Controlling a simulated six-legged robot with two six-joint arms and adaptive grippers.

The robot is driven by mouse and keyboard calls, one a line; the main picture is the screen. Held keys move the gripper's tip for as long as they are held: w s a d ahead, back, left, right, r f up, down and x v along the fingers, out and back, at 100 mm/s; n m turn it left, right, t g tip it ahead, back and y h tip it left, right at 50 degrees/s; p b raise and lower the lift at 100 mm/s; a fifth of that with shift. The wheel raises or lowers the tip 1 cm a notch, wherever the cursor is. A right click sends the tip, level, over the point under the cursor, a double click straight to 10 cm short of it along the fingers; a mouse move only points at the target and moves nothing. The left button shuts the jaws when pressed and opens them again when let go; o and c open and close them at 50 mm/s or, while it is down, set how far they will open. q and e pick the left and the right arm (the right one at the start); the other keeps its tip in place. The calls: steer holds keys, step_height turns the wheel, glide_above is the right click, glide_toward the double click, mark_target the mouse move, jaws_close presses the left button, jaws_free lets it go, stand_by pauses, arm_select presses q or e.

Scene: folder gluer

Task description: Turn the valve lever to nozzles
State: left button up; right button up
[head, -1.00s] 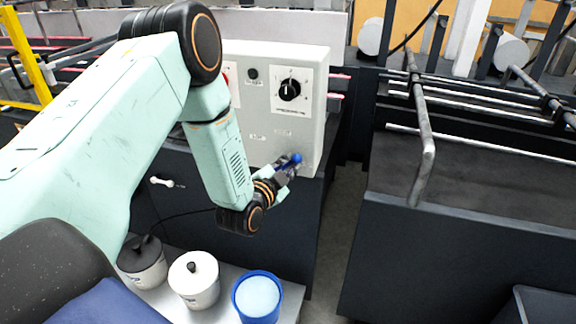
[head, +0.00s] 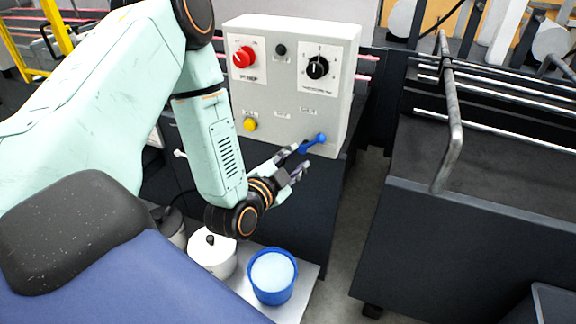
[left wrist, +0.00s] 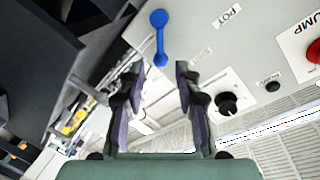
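The blue valve lever (head: 313,143) is on the lower right of the front of a pale grey control box (head: 290,85). It points down and left from its round end in the head view. It also shows in the left wrist view (left wrist: 160,40), just ahead of the fingertips, with its near end roughly between their lines. My left gripper (head: 296,160) is open and empty, close below the lever; contact is not evident. In the left wrist view my two fingers (left wrist: 160,72) are spread apart. A "POT" label (left wrist: 228,16) is beside the lever; another label is unreadable. My right gripper is not in view.
The box also carries a red knob (head: 243,57), a black selector (head: 317,67) and a yellow button (head: 250,124). Below my left arm, a white lidded pot (head: 212,256) and a blue container (head: 272,277) stand on a shelf. A dark machine (head: 470,215) stands right, across a gap.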

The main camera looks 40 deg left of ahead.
arm_select(q)
steer(key=shift+s+d+r, duration=0.1)
steer(key=shift+s, duration=0.7)
steer(key=shift+s+d+r, duration=0.1)
steer(key=shift+s, duration=0.65)
